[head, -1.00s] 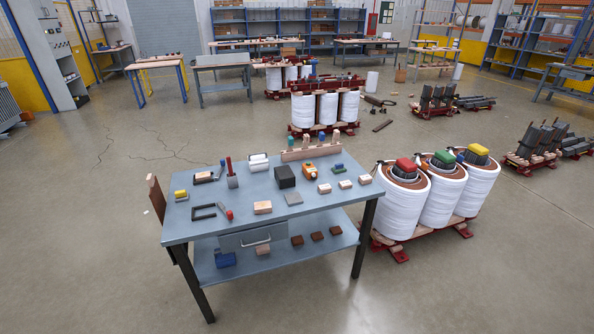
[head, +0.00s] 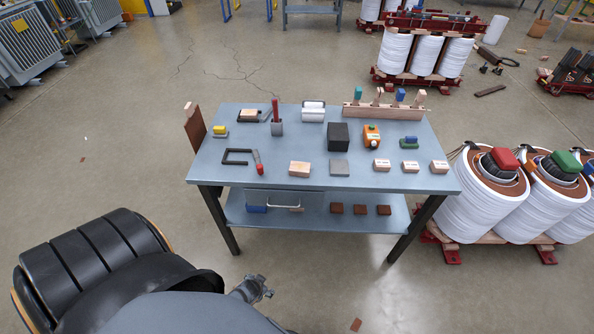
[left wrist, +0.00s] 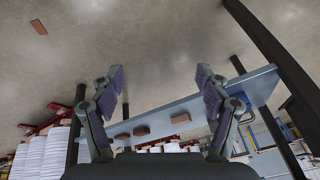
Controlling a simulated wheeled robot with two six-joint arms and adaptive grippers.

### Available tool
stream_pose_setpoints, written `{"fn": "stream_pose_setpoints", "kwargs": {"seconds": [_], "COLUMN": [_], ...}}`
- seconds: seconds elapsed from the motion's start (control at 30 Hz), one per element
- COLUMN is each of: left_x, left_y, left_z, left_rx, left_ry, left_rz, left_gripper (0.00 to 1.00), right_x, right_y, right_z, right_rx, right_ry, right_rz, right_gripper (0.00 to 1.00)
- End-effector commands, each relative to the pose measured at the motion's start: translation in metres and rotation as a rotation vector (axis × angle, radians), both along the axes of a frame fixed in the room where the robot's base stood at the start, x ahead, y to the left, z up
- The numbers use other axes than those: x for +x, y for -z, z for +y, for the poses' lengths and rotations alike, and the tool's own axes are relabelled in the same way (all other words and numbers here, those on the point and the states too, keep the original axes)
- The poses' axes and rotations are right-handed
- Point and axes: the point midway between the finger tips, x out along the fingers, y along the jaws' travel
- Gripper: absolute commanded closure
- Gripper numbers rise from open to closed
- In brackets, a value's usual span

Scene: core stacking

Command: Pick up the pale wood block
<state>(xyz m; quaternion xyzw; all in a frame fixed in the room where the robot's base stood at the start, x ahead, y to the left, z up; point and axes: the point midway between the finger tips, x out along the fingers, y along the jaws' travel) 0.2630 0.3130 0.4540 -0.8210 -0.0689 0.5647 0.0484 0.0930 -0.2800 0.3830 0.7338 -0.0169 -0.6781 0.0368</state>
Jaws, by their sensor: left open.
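The pale wood block (head: 299,168) lies on the front middle of the blue-grey workbench (head: 230,178), left of a flat grey plate (head: 339,168). Nothing touches it from above. My left gripper (head: 256,288) is in front of the bench, well below the top and apart from the block. In the left wrist view its two fingers (left wrist: 158,76) are spread with nothing between them. The pale block cannot be made out in the left wrist view. My right gripper is not in view.
Three small pale labelled blocks (head: 381,165) lie to the right, with a black box (head: 338,136) behind. A black clamp frame (head: 238,156) and red-handled tool (head: 258,162) lie left. Brown blocks (head: 361,209) sit on the lower shelf. White coils (head: 482,200) stand right of the bench.

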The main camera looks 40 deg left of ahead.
Motion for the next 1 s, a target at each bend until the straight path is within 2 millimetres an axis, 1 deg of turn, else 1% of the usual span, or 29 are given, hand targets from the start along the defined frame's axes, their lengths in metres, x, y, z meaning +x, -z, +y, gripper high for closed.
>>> {"fn": "stream_pose_setpoints", "kwargs": {"seconds": [0.03,0.07,0.1,0.13,0.17,0.2,0.27,0.3,0.4,0.43,0.5,0.6,0.67,0.9,1.0], "left_x": [0.051,0.077,0.109,0.131,0.149,0.171,0.197,0.212,0.235,0.239,0.244,0.246,0.249,0.286,0.294], "left_y": [-0.016,-0.035,-0.063,-0.087,-0.111,-0.143,-0.193,-0.224,-0.286,-0.299,-0.320,-0.330,-0.331,-0.323,-0.320], "left_z": [0.010,0.014,0.020,0.024,0.026,0.029,0.033,0.033,0.031,0.029,0.027,0.025,0.026,0.039,0.042], "left_rx": [0.031,0.049,0.071,0.086,0.098,0.110,0.120,0.118,0.098,0.089,0.074,0.065,0.064,0.065,0.065], "left_ry": [-0.015,-0.031,-0.055,-0.073,-0.093,-0.118,-0.153,-0.171,-0.189,-0.189,-0.189,-0.189,-0.190,-0.189,-0.190], "left_rz": [-0.108,-0.168,-0.252,-0.316,-0.379,-0.465,-0.600,-0.693,-0.880,-0.921,-0.982,-1.010,-1.011,-1.010,-1.008], "left_gripper": [0.12,0.08,0.03,0.00,0.00,0.00,0.00,0.00,0.00,0.00,0.00,0.00,0.00,0.00,0.00], "right_x": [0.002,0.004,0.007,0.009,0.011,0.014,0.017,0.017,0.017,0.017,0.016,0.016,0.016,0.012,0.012], "right_y": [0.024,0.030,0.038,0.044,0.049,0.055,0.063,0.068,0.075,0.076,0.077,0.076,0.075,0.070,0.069], "right_z": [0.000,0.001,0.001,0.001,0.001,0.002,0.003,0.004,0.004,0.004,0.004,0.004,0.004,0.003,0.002], "right_rx": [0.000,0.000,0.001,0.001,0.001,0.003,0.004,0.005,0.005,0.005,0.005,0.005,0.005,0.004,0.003], "right_ry": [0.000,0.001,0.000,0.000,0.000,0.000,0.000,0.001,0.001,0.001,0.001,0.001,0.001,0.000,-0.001], "right_rz": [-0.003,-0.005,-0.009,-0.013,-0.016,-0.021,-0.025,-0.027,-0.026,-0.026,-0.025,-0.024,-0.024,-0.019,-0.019], "right_gripper": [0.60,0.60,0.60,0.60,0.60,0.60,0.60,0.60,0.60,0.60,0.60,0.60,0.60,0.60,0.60]}}
